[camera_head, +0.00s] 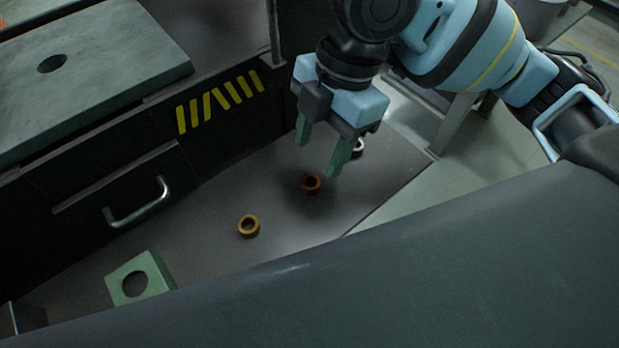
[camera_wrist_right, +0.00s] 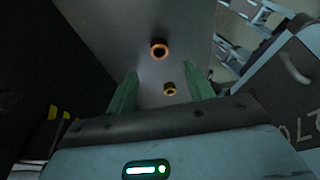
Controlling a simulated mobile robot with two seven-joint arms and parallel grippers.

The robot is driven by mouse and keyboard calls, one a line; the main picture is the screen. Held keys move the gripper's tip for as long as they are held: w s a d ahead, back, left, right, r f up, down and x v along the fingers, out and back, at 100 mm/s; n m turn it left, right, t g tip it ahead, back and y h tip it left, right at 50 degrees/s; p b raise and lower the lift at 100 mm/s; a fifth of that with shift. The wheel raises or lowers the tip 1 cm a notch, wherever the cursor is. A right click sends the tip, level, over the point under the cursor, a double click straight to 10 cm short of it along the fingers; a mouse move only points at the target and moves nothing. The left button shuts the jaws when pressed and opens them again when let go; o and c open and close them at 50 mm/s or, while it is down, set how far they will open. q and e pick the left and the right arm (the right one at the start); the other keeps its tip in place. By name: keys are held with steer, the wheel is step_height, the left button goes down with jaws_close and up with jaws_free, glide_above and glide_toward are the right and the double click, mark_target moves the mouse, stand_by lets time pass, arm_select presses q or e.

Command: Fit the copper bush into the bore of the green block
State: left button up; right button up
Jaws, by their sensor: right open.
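The copper bush (camera_head: 311,184), a small reddish ring, stands on the grey surface below my right gripper (camera_head: 317,158). The gripper is open and empty, its green fingers pointing down, apart from the bush. In the right wrist view the copper bush (camera_wrist_right: 159,48) shows beyond the tips of the open right gripper (camera_wrist_right: 161,75). The green block (camera_head: 153,272) lies at the lower left of the head view, its round bore facing up and empty-looking. My left gripper is not in view.
A yellowish brass ring (camera_head: 248,226) stands between the copper bush and the block; it also shows in the right wrist view (camera_wrist_right: 170,89). A silvery ring (camera_head: 358,147) is partly hidden behind the right finger. A dark cabinet with a handle (camera_head: 140,207) borders the surface.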

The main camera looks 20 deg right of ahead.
mark_target(311, 182)
steer(key=shift+a+f, duration=0.2)
steer(key=shift+f, duration=0.5)
steer(key=shift+d+b+x, duration=0.2)
steer(key=shift+b+x, duration=0.1)
steer(key=shift+x, duration=2.25)
steer(key=c, duration=1.1)
